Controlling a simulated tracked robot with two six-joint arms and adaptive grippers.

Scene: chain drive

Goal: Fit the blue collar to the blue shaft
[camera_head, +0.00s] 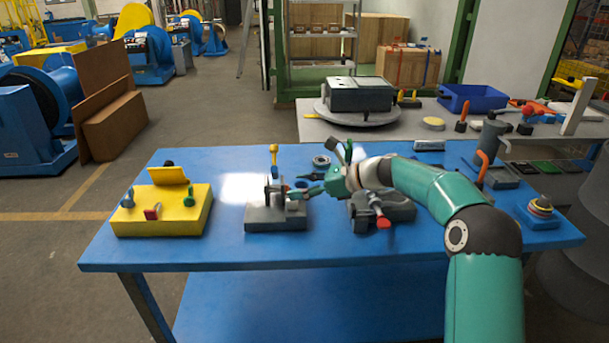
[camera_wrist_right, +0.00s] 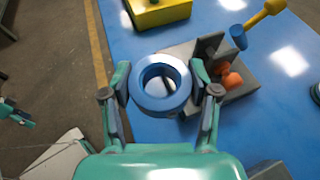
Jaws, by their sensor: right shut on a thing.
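My right gripper (camera_head: 302,191) reaches in from the right over a grey fixture (camera_head: 270,224). In the right wrist view (camera_wrist_right: 162,88) its fingers are shut on the blue collar (camera_wrist_right: 147,100), a thick ring with its open hole facing the camera. The collar is too small to make out clearly in the head view. The grey fixture also shows beyond the collar in the right wrist view (camera_wrist_right: 244,88), with upright plates and orange round parts. I cannot pick out the blue shaft for certain; the collar and fingers hide part of the fixture. My left gripper does not show in the head view.
A yellow block (camera_head: 190,214) with small tools stands left of the fixture. A yellow-handled mallet (camera_wrist_right: 266,10) lies beyond it. A grey part with a red-tipped handle (camera_head: 383,220) sits to its right. The blue table (camera_head: 130,245) is clear along the front.

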